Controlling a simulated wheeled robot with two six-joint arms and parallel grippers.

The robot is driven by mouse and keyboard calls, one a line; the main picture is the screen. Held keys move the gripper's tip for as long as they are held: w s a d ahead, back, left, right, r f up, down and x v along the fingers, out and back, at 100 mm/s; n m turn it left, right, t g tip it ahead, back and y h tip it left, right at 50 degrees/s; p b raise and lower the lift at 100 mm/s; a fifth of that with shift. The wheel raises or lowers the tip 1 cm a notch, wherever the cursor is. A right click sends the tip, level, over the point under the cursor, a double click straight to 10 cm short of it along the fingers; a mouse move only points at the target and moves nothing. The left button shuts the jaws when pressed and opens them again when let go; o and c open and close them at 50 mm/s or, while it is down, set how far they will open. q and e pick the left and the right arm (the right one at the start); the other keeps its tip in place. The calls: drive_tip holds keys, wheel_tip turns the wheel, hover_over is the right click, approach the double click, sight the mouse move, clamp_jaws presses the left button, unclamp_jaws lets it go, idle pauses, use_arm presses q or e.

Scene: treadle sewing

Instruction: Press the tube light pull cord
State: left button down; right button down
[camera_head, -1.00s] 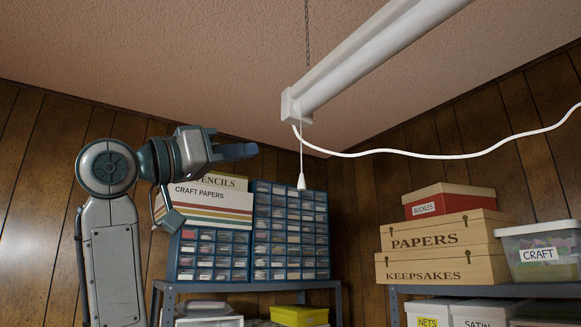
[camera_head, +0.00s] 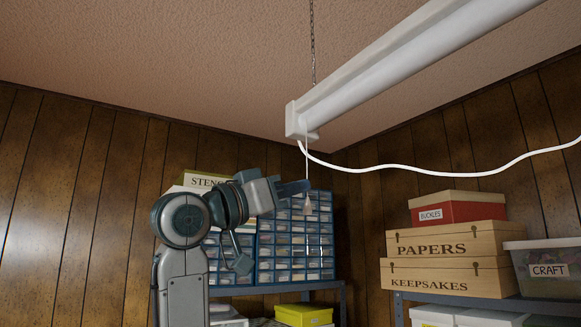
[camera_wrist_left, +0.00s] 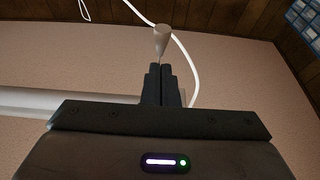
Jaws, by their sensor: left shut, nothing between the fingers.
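The tube light (camera_head: 400,75) hangs from the ceiling by a chain. Its thin pull cord (camera_head: 307,165) drops from the near end to a small pale tapered pull (camera_head: 308,207). My left gripper (camera_head: 300,187) is shut and empty, its fingertips at the cord just above the pull. In the left wrist view the pull (camera_wrist_left: 162,40) shows just beyond the shut fingertips (camera_wrist_left: 160,70). Whether the fingers touch the cord or pull, I cannot tell. My right gripper is not in view.
A white power cable (camera_head: 440,172) runs from the light to the right. A blue drawer cabinet (camera_head: 320,240) stands behind the pull. Boxes marked PAPERS (camera_head: 445,241) and KEEPSAKES (camera_head: 450,277) are stacked on the right shelf. Open air lies below the light.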

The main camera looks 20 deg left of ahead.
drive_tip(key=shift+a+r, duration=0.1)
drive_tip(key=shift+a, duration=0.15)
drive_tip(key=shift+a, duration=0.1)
